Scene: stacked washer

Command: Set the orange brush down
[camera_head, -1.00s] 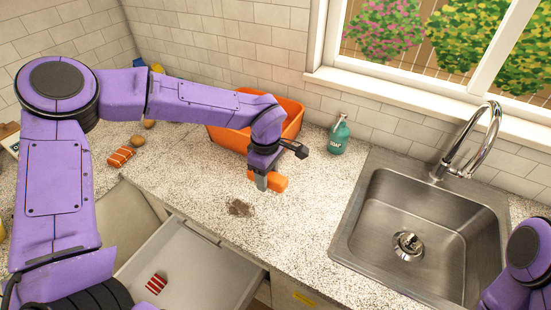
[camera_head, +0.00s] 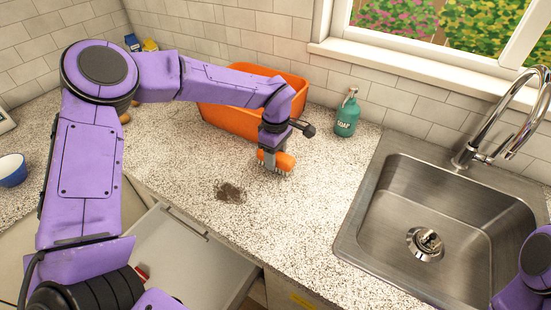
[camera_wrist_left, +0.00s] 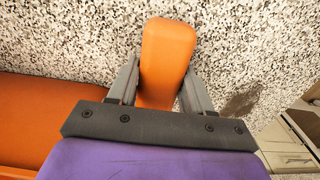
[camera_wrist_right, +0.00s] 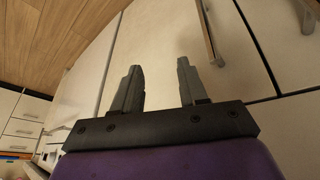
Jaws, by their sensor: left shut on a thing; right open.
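The orange brush (camera_head: 284,162) has bristles pointing down and sits at or just above the speckled countertop (camera_head: 320,195); I cannot tell whether the bristles touch it. My left gripper (camera_head: 268,160) is shut on the brush, and in the left wrist view the brush (camera_wrist_left: 166,55) lies between the two fingers (camera_wrist_left: 155,92). My right gripper (camera_wrist_right: 160,85) is open and empty, pointing at cabinet fronts in the right wrist view. In the head view only part of my right arm shows at the lower right.
An orange tub (camera_head: 232,118) stands behind the left gripper against the wall. A teal soap bottle (camera_head: 347,115) is to its right, then a steel sink (camera_head: 440,205). A dark stain (camera_head: 230,192) marks the counter left of the brush. An open drawer (camera_head: 180,255) sticks out in front.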

